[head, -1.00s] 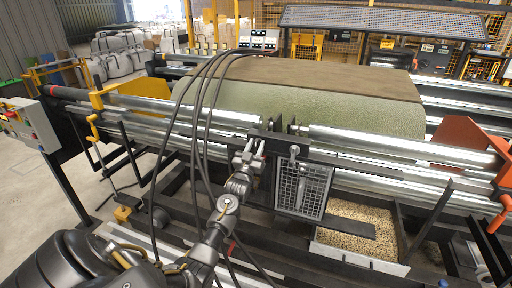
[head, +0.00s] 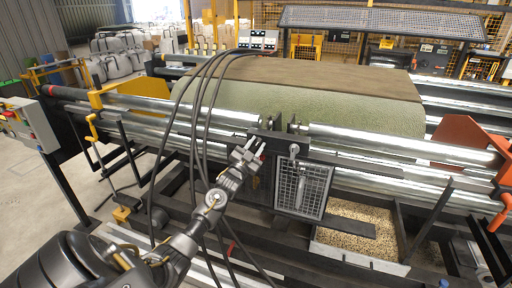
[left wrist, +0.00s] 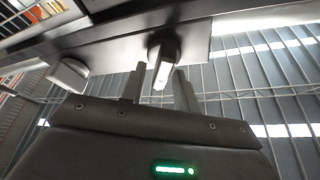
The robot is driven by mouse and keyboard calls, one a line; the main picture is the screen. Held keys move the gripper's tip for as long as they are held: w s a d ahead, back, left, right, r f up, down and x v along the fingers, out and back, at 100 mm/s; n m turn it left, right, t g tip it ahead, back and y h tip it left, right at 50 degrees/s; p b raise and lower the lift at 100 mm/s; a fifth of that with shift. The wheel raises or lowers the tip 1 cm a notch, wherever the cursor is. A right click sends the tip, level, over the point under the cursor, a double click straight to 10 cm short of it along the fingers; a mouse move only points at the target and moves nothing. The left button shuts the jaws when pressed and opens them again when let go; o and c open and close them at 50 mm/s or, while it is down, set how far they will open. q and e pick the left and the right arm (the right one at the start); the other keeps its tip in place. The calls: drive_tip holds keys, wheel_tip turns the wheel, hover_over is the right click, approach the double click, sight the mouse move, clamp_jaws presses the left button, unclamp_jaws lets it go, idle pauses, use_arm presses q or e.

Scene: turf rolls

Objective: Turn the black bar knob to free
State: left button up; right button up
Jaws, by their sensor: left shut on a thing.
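My left gripper (head: 255,148) is in the head view at the dark frame in front of the turf roll. In the left wrist view its two fingers (left wrist: 160,88) stand on either side of the bar of the black bar knob (left wrist: 163,48), shut on it. In the head view the knob is too small and covered to make out. My right gripper is in neither view.
Black cables (head: 196,120) hang across the left arm. A mesh guard (head: 302,190) with a lever handle is just right of the gripper. Steel rollers (head: 400,145) and the green turf roll (head: 300,100) lie behind. A tray of pellets (head: 360,228) is at lower right.

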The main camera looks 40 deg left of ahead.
use_arm(q)
drive_tip(key=m+h, duration=0.1)
drive_tip(key=m, duration=0.3)
drive_tip(key=m+g+h, duration=0.1)
drive_tip(key=m+h, duration=0.1)
drive_tip(key=m, duration=0.2)
drive_tip(key=shift+d+f+g, duration=0.15)
drive_tip(key=shift+g, duration=0.15)
drive_tip(key=m+g, duration=0.1)
drive_tip(key=m, duration=0.2)
drive_tip(key=m+g+h, duration=0.1)
drive_tip(key=m, duration=0.2)
drive_tip(key=shift+f+p, duration=0.2)
drive_tip(key=shift+p, duration=0.1)
drive_tip(key=o, duration=0.6)
drive_tip(key=shift+s+f, duration=0.15)
drive_tip(key=shift+s, duration=0.25)
drive_tip(key=shift+s+a+b, duration=0.2)
drive_tip(key=shift+s+b, duration=0.45)
drive_tip(key=shift+s, duration=1.85)
drive_tip(key=shift+s+a+b, duration=0.15)
drive_tip(key=shift+s+b, duration=0.5)
drive_tip(key=shift+s, duration=1.8)
